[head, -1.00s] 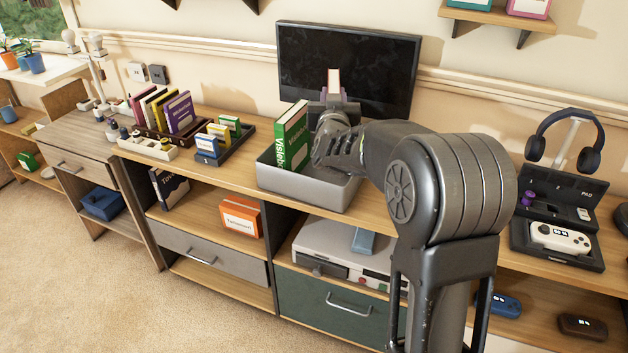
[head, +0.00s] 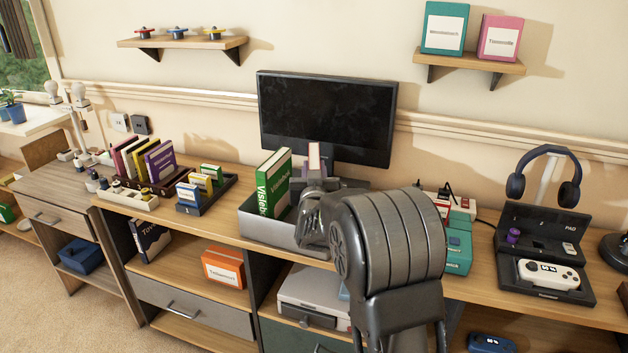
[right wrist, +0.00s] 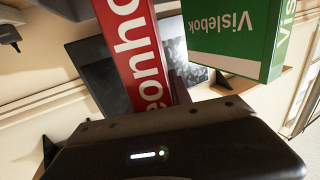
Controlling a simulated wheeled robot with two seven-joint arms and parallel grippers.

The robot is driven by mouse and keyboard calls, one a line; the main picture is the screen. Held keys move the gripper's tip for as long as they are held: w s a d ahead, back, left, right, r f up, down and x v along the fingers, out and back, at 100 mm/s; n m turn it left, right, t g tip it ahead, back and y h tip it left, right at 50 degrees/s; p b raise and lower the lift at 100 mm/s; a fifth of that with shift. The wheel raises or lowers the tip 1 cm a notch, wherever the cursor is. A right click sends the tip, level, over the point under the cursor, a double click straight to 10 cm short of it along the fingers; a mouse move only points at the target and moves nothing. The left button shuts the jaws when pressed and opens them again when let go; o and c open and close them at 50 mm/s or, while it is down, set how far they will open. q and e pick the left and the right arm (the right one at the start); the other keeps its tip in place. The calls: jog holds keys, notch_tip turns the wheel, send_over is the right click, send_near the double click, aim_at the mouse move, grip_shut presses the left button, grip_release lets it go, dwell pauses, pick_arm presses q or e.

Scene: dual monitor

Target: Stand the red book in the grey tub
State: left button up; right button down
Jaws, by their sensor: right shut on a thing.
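The red book (head: 314,156) is in my right gripper (head: 314,172), which is shut on it at the tub's back right. In the head view only its upper end shows; my gripper and arm hide the rest. In the right wrist view the red cover (right wrist: 128,45) with white letters shows, tilted in the picture. The grey tub (head: 282,237) stands on the desk top, its right part hidden by my arm. I cannot tell whether the book's lower end is inside or touches the tub. My left gripper is out of view.
A green book (head: 272,185) stands in the tub's left part, also close in the right wrist view (right wrist: 225,50). The monitor (head: 326,115) is right behind. Boxes (head: 458,245) lie right of my arm, and a small-book tray (head: 212,197) lies left of the tub.

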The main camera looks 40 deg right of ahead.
jog(key=shift+f, duration=1.4)
jog(key=shift+f+b, duration=0.15)
jog(key=shift+b, duration=0.25)
jog(key=c, duration=1.2)
grip_release()
jog(key=shift+o, duration=0.2)
jog(key=p+v, duration=0.2)
jog(key=v, duration=1)
jog(key=shift+r, duration=0.25)
